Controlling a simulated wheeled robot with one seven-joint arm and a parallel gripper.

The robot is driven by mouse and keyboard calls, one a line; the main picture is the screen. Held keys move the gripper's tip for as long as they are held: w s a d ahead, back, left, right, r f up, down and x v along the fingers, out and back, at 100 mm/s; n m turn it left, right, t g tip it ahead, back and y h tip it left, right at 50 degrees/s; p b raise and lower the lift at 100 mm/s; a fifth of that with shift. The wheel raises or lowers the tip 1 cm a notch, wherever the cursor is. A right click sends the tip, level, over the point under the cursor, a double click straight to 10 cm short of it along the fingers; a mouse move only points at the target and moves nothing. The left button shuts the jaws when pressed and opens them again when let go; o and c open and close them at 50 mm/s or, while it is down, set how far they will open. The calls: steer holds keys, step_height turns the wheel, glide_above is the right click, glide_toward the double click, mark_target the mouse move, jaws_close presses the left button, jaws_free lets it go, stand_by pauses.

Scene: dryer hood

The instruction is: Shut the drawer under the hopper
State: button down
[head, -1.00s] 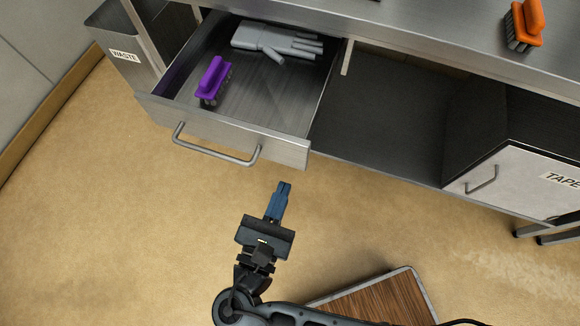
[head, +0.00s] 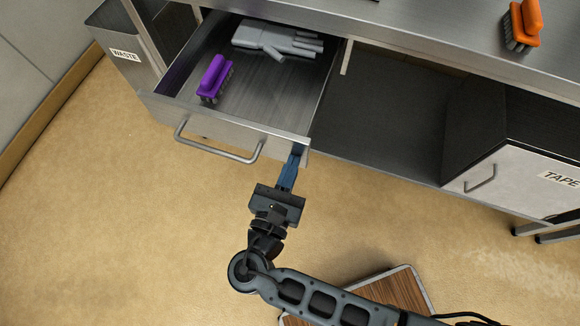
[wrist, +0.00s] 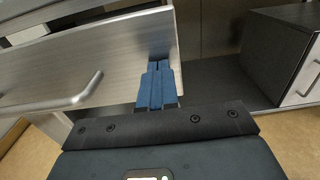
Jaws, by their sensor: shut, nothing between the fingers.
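The drawer (head: 200,122) is pulled out from under the steel counter, its front facing me, with a curved bar handle (head: 218,152). A purple brush (head: 214,78) and a grey glove (head: 277,40) lie inside it. My gripper (head: 295,155) is shut and empty, its blue fingertips at the right end of the drawer front, right of the handle. In the wrist view the blue fingers (wrist: 159,80) reach the drawer front (wrist: 125,50) near its right edge; they look to be touching it. No hopper is recognisable in view.
A waste bin (head: 125,60) stands left of the drawer. A cabinet labelled TAPE (head: 520,180) sits at the right, beyond an open shelf bay (head: 390,110). An orange brush (head: 525,25) is on the counter. A wood-topped platform (head: 395,290) shows near my arm.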

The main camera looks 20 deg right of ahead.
steer(key=b+x, duration=0.1)
steer(key=x, duration=2.6)
steer(key=shift+d, duration=0.1)
steer(key=shift+w+d+r+b, duration=0.2)
steer(key=shift+w+d+b, duration=0.1)
steer(key=shift+w+b, duration=0.1)
steer(key=shift+d+r, duration=0.1)
